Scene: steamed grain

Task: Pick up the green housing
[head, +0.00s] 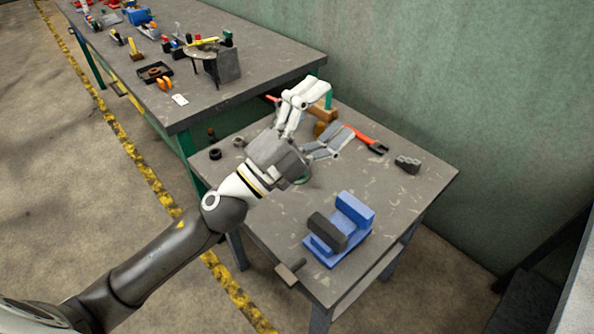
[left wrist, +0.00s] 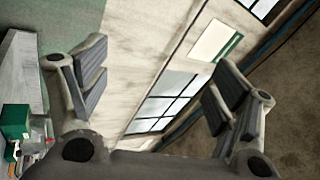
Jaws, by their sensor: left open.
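My left gripper (head: 336,112) is open and empty above the back part of the small grey workbench (head: 405,205). Its two fingers are spread wide in the left wrist view (left wrist: 155,85). A small green piece (head: 328,100) shows just behind the upper finger, mostly hidden; I cannot tell whether it is the green housing. A green box-like thing (left wrist: 14,120) is at the left edge of the left wrist view, outside the fingers. My right gripper is in neither view.
A blue vise (head: 350,212) stands at the bench's front. Orange-red pliers (head: 362,138) and a grey block with holes (head: 407,164) lie toward the right. Dark round parts (head: 215,154) lie at the left edge. A longer table (head: 215,100) with several tools stands behind left.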

